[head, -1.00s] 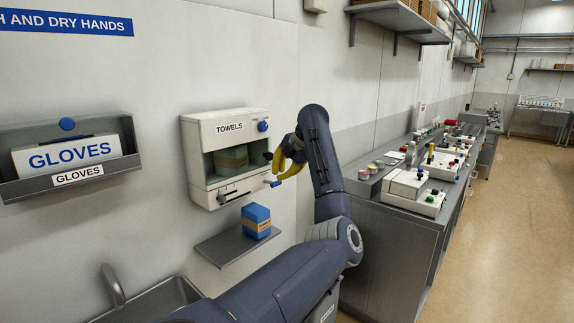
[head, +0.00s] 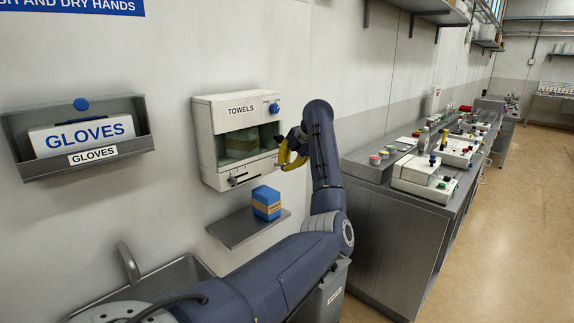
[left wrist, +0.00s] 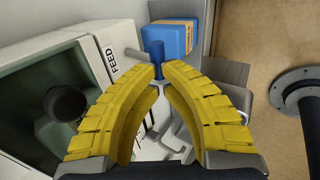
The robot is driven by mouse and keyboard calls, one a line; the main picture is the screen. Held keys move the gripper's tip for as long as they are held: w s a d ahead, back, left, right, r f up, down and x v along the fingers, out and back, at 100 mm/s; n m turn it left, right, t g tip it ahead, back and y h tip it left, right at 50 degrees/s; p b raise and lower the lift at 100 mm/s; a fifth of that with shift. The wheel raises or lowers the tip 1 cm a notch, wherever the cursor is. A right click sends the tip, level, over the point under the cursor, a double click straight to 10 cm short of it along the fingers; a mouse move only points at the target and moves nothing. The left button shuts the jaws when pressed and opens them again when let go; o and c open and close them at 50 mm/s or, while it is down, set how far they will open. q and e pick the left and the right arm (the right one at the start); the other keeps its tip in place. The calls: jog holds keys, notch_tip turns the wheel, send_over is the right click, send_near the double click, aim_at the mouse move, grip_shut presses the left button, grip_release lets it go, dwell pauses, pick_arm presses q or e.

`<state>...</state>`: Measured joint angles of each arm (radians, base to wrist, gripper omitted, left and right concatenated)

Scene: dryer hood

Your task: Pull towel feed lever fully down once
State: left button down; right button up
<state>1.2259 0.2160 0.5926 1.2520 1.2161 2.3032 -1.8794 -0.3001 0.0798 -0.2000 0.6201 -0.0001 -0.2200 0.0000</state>
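The white towel dispenser (head: 207,145) hangs on the wall, with a window and a blue knob (head: 275,108). It also shows in the left wrist view, with its FEED label (left wrist: 115,62) on the side panel. The feed lever, a grey rod with a blue handle (left wrist: 157,50), sticks out beside that label. My left gripper (head: 288,160) is at the dispenser's right side, its yellow fingers drawn together. In the left wrist view its fingertips (left wrist: 161,72) lie on both sides of the blue handle and seem to touch it. In the head view the fingers hide the handle. My right gripper is out of view.
A blue box (head: 266,204) stands on a small shelf (head: 232,231) below the dispenser. A glove holder (head: 25,165) is at left, above a sink (head: 185,272). A steel bench (head: 395,225) with equipment lies to the right.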

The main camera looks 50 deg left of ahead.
pick_arm(q)
jog(key=shift+d+f+y, duration=0.1)
jog(key=shift+f+y, duration=0.15)
jog(key=shift+y, duration=0.05)
